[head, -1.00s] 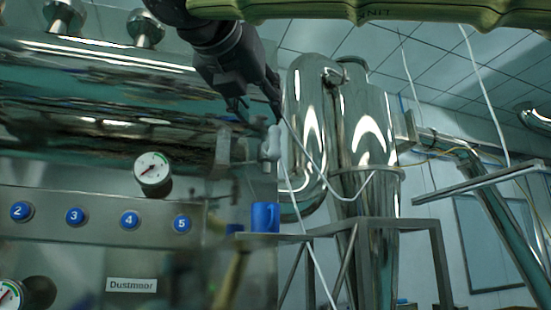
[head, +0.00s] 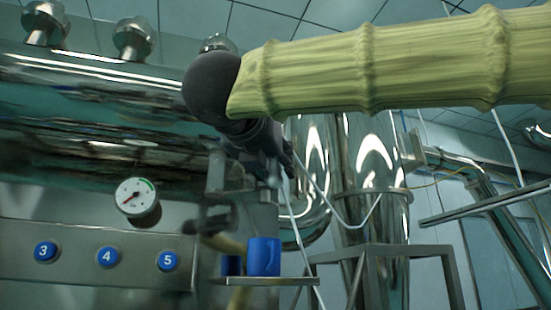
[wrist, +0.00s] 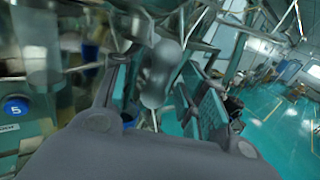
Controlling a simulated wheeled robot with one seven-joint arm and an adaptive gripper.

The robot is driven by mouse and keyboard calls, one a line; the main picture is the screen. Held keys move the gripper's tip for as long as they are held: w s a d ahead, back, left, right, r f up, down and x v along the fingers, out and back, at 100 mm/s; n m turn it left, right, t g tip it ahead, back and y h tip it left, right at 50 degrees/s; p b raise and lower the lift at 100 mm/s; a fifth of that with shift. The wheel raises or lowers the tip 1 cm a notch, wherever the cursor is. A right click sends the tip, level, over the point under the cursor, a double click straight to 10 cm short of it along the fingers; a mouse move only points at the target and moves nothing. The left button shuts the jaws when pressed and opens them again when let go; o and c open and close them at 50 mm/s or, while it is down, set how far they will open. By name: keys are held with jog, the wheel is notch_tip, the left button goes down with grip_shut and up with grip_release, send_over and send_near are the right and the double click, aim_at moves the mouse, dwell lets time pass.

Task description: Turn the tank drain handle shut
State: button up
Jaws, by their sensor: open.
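The tank drain handle (wrist: 160,75) is a smooth grey, lobed grip. In the wrist view it stands between the two fingers of my gripper (wrist: 156,66), which are apart on either side of it. I cannot tell whether either finger touches it. In the head view my dark gripper (head: 280,160) hangs at the tank's right end, in front of the valve, and hides most of the handle. The metal valve fitting (head: 226,175) shows just left of the gripper.
Below the gripper, a blue cup (head: 264,257) stands on a small shelf (head: 240,281). A pressure gauge (head: 137,197) and a panel with blue numbered buttons (head: 107,257) are to the left. A shiny cyclone vessel (head: 375,170) and a metal frame (head: 410,249) stand to the right.

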jog(key=shift+w+d+r, duration=0.15)
jog(key=shift+r, duration=0.05)
jog(key=shift+w+f, duration=0.1)
jog(key=shift+w, duration=0.15)
jog(key=shift+w+d+f+p, duration=0.1)
jog(key=shift+w+p, duration=0.05)
jog(key=shift+w, duration=0.25)
jog(key=shift+w+d+f+p, duration=0.1)
jog(key=shift+w+p, duration=0.05)
jog(key=shift+w, duration=0.2)
jog(key=shift+s+a+r, duration=0.1)
jog(key=shift+s, duration=0.3)
jog(key=shift+c, duration=0.4)
jog(key=shift+w, duration=0.15)
grip_shut()
